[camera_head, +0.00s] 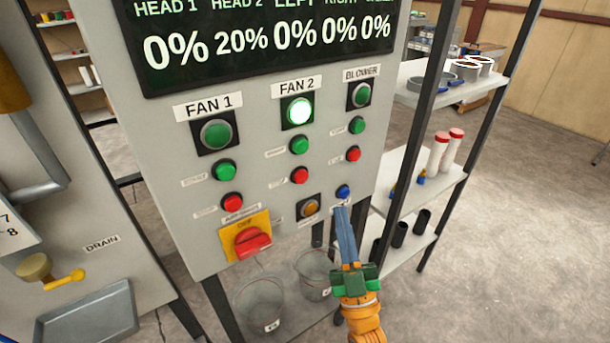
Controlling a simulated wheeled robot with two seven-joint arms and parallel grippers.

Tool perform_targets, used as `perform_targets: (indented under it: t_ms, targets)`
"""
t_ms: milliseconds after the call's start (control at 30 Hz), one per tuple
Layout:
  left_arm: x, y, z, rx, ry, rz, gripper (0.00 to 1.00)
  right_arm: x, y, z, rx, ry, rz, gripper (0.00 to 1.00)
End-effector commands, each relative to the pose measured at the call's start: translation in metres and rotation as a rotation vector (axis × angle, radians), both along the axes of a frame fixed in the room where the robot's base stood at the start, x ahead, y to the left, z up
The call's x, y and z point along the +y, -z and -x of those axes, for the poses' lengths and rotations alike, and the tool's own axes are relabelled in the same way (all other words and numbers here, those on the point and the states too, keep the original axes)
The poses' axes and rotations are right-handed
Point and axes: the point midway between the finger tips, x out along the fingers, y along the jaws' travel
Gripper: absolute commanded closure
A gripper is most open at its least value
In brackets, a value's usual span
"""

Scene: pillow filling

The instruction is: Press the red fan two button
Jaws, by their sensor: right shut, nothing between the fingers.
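The red fan two button (299,175) is on the grey control panel (165,165), in the column under the FAN 2 label (297,87). Above it are a green button (299,145) and a green lamp (299,112) that glows brightly. My right gripper (341,210) is shut and empty. Its blue fingers point up, with the tips just below the small blue button (343,191), to the lower right of the red fan two button. I cannot tell whether the tips touch the panel.
The FAN 1 red button (232,202) and the BLOWER red button (353,154) flank the column. A red rotary switch (252,241) on a yellow plate sits at lower left. A shelf rack (432,182) stands close at right. Clear buckets (258,304) sit below the panel.

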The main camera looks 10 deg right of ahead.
Motion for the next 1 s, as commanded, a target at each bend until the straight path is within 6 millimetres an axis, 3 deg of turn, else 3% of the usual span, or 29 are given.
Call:
perform_targets:
  t_ms: [167,700,1000]
  targets:
    - [0.000,0.006,0.000,0.001,0.000,0.000,0.50,0.003,0.003,-0.007,0.001,0.000,0.000,1.00]
    - [0.000,0.052,0.001,0.001,0.000,0.000,0.50,0.027,0.005,-0.075,0.001,0.000,-0.001,1.00]
    - [0.000,0.055,0.000,0.001,0.000,0.000,0.50,0.030,0.001,-0.083,0.003,-0.001,0.001,1.00]
